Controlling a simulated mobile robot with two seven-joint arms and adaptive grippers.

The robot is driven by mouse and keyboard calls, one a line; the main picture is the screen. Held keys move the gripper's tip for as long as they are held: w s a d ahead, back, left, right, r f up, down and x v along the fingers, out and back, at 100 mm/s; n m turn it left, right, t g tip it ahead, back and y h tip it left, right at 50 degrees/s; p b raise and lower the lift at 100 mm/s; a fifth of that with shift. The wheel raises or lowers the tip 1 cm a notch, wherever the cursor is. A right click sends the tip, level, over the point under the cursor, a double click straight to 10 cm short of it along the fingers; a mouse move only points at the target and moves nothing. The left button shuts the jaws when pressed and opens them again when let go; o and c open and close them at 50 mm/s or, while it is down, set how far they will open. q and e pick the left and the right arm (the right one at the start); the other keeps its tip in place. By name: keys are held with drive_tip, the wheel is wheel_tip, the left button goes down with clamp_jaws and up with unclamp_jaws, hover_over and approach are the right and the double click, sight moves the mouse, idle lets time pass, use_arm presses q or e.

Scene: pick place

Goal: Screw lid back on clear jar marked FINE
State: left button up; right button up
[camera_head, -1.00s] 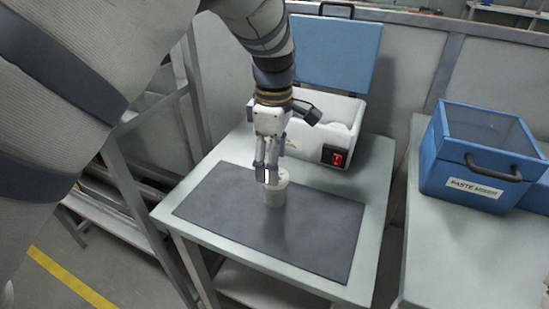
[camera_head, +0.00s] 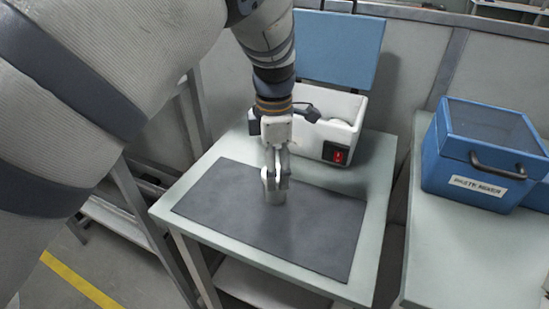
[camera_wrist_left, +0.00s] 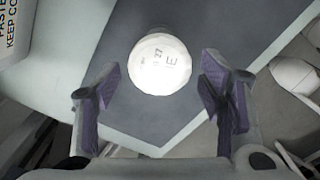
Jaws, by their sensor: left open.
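A pale round jar (camera_head: 274,198) stands on the dark mat, mostly hidden behind my left gripper (camera_head: 275,178) in the head view. In the left wrist view its round white top (camera_wrist_left: 159,64) faces me, with "27" and "E" readable on it. The word FINE is not readable. My left gripper (camera_wrist_left: 160,78) is open, with one purple-padded finger on each side of the white top and visible gaps between. I cannot tell whether the top is a separate lid. My right gripper is not in view.
The dark mat (camera_head: 320,235) lies on a pale table (camera_head: 378,190). A white machine (camera_head: 345,112) with a red switch and raised blue lid (camera_head: 340,45) stands at the back. A blue box (camera_head: 480,155) sits on the right-hand table. The mat around the jar is clear.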

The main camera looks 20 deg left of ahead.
use_arm(q)
drive_tip(key=c, duration=0.8)
drive_tip(key=shift+r+m, duration=0.1)
drive_tip(key=shift+m, duration=1.1)
drive_tip(key=shift+f+m, duration=0.2)
drive_tip(key=shift+m, duration=0.6)
